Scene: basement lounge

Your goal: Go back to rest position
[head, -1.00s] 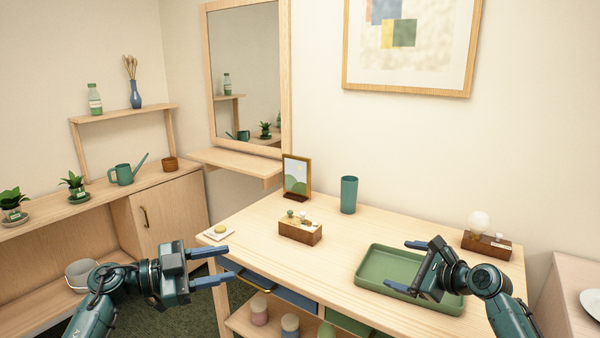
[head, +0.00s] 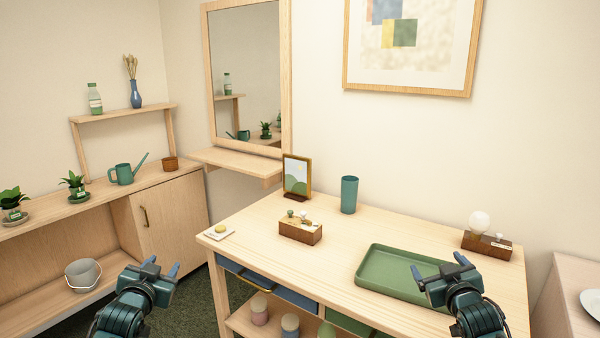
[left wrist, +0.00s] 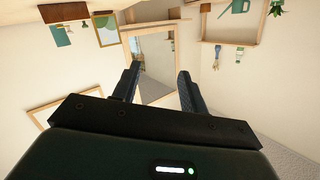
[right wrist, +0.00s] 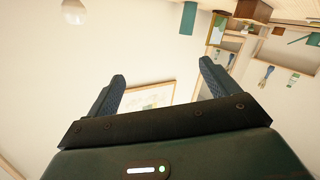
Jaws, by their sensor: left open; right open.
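My left gripper (head: 161,267) is open and empty in front of the table's left side, over the floor. In the left wrist view its two fingers (left wrist: 158,88) stand apart with nothing between them. My right gripper (head: 439,267) is open and empty, low over the table's front right, overlapping the green tray's right part in the head view. In the right wrist view its fingers (right wrist: 160,90) are apart with only wall and a framed picture behind.
A wooden table (head: 250,241) holds a green tray (head: 375,281), wooden box (head: 300,231), teal cup (head: 349,195), picture frame (head: 296,175) and bulb stand (head: 487,244). A low shelf with a bucket (head: 83,275) stands left. Floor shows between them.

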